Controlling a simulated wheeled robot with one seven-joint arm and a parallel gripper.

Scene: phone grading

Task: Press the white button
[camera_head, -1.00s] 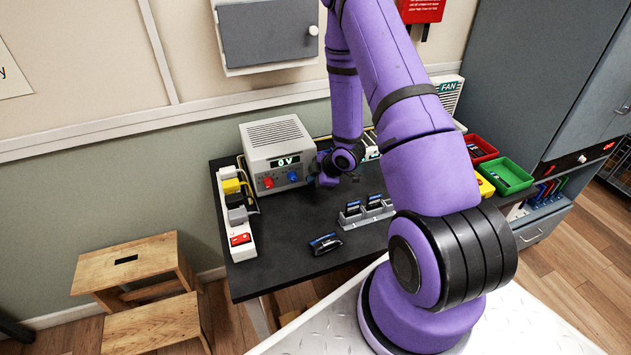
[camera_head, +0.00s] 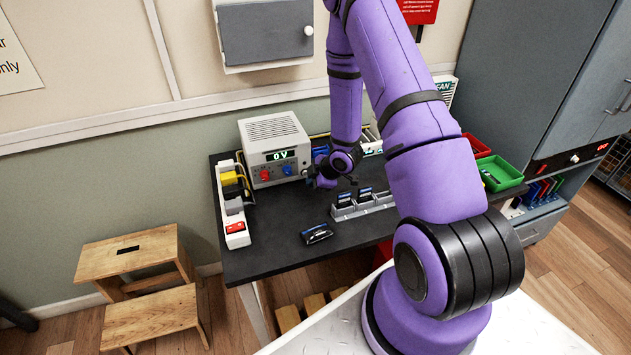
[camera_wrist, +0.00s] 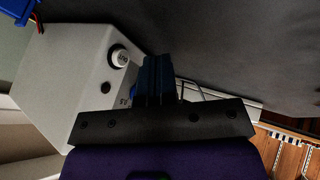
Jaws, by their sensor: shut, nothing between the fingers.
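A round white button (camera_wrist: 120,57) with small dark marking stands out from a pale box (camera_wrist: 65,85) in the wrist view. A small dark round part sits below it on the same face. My gripper (camera_wrist: 158,70) is shut and empty, its dark fingertips just right of the button in the picture, apart from it. In the head view my gripper (camera_head: 321,182) is low over the black table (camera_head: 275,238), close to the right front of a pale power supply (camera_head: 275,150) reading 0 V. I cannot make out the white button in the head view.
A power strip (camera_head: 232,208) with plugs lies along the table's left edge. A phone-like device (camera_head: 317,233) and a slotted holder (camera_head: 362,205) are in front of my gripper. A green bin (camera_head: 499,173) is at the right. The table's front left is clear.

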